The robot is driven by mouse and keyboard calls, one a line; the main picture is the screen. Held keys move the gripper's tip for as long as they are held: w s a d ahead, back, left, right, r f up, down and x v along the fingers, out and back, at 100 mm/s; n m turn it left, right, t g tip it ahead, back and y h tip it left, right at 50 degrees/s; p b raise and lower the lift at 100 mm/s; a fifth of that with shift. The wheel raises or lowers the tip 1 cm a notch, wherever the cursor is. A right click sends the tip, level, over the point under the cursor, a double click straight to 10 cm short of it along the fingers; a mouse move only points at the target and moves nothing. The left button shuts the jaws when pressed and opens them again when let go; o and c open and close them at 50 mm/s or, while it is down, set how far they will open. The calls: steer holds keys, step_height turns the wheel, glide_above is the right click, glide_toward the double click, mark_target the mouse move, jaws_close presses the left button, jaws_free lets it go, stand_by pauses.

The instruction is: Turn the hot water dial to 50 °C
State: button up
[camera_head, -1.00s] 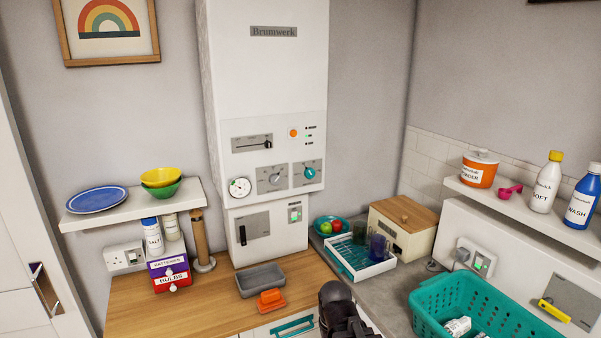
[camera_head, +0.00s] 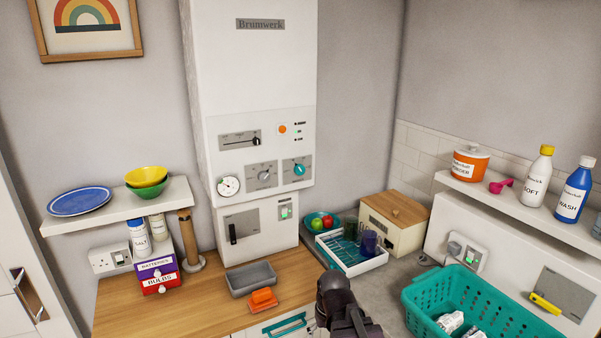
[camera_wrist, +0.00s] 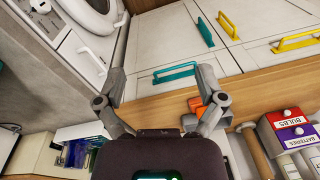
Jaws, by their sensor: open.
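The white boiler (camera_head: 255,80) hangs on the back wall. Its panel carries two round dials, a grey one (camera_head: 263,176) on the left and a teal one (camera_head: 299,170) on the right. Their markings are too small to read, and I cannot tell which is for hot water. A round gauge (camera_head: 229,186) sits left of them. My gripper (camera_wrist: 160,95) is open and empty in the wrist view, pointing down towards the cupboard fronts. In the head view my arm (camera_head: 340,305) stands at the bottom middle, well below and in front of the boiler panel.
A grey tray (camera_head: 251,278) and an orange dish (camera_head: 263,300) lie on the wooden worktop (camera_head: 190,300). A white glass rack (camera_head: 372,265), a wooden-lidded box (camera_head: 395,222) and a teal basket (camera_head: 415,300) stand to the right. The space before the panel is clear.

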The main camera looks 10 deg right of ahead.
steer(key=w+a+r+n+t+y+p, duration=0.2)
steer(key=w+r+t+y, duration=0.15)
steer(key=w+r, duration=0.35)
steer(key=w+a+r+n+t+y+p, duration=0.35)
steer(key=w+r, duration=0.25)
steer(key=w, duration=0.4)
steer(key=w+d+r+t+p, duration=0.2)
steer(key=w+d+r+t, duration=0.2)
steer(key=w+r, duration=0.35)
steer(key=m+t+h+p, duration=0.2)
steer(key=m+t, duration=0.1)
steer(key=t, duration=0.3)
glide_toward(301, 171)
steer(key=v, duration=0.4)
steer(key=shift+s+r, duration=0.25)
steer(key=shift+s, duration=0.05)
steer(key=shift+w, duration=0.1)
steer(key=x, duration=1.3)
steer(key=shift+w+f, duration=0.3)
steer(key=c, duration=1.1)
